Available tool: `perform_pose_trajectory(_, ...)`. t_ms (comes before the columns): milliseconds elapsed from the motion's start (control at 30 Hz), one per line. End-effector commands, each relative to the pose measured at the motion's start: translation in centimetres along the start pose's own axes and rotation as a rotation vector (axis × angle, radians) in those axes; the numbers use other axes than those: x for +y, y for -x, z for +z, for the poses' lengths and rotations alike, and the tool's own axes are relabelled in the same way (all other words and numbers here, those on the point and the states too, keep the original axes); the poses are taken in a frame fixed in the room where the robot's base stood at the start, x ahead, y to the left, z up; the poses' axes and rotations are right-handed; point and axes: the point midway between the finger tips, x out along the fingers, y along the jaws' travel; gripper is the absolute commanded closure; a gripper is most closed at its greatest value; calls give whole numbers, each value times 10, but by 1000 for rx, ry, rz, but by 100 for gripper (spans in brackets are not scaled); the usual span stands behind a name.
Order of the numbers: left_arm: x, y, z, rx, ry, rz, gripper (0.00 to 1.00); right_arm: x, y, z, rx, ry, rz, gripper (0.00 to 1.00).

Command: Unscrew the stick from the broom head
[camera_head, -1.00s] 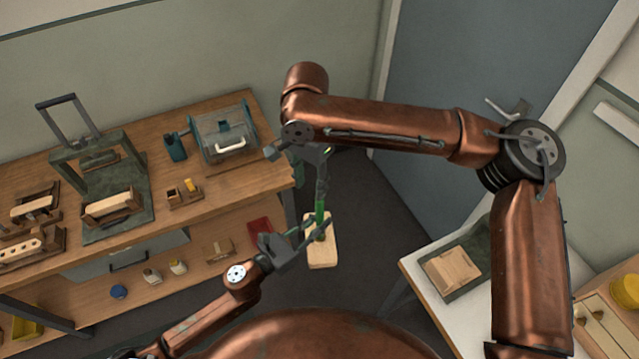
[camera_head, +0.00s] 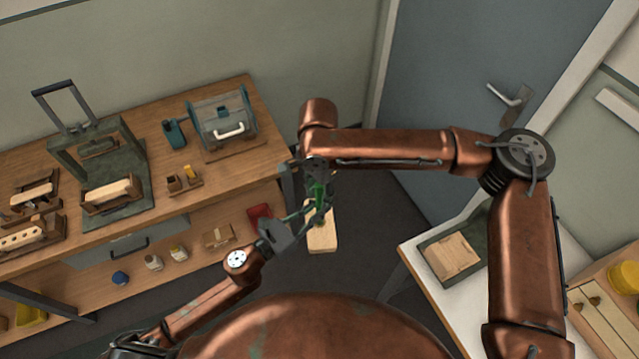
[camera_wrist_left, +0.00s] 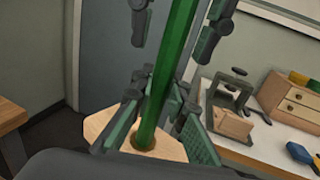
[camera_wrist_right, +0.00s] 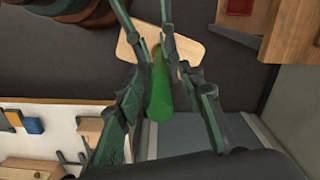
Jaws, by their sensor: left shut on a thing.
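The broom head is a pale wooden block (camera_head: 322,238) held in the air, with the green stick (camera_head: 318,190) rising from it. In the left wrist view the stick (camera_wrist_left: 168,75) enters a round hole in the block (camera_wrist_left: 165,153). My left gripper (camera_head: 316,213) is shut on the stick low down, close above the block. My right gripper (camera_head: 319,183) is above it, around the stick's upper part. In the right wrist view its fingers (camera_wrist_right: 165,115) stand apart on either side of the stick (camera_wrist_right: 159,85), with visible gaps.
At left, a wooden bench (camera_head: 215,178) carries a press frame (camera_head: 95,150), a clear-sided box with a white handle (camera_head: 228,130) and small blocks. At right, a white table (camera_head: 487,290) bears a tray (camera_head: 428,268) with a wooden block. Dark floor lies open between them.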

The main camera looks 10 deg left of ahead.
Motion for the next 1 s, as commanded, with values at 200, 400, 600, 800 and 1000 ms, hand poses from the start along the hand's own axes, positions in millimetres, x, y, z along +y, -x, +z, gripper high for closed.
perform_pose_trajectory(200, 0, 0, 1, -2, -1, 0, 100, 0, -12, 0, 1, 1, 0, 64)
perform_pose_trajectory(400, 0, 0, 1, -2, -1, 0, 100, 0, -13, 0, 1, 1, -1, 64)
perform_pose_trajectory(600, 0, 0, 1, -2, -1, 0, 100, 0, -13, 0, 1, 0, 0, 74)
perform_pose_trajectory(800, 0, 0, 1, -2, -1, 0, 100, 0, -13, 0, 1, 0, 0, 88)
perform_pose_trajectory(1000, 0, 0, 1, -2, -1, -1, 100, 0, -13, 0, 1, 0, 0, 100)
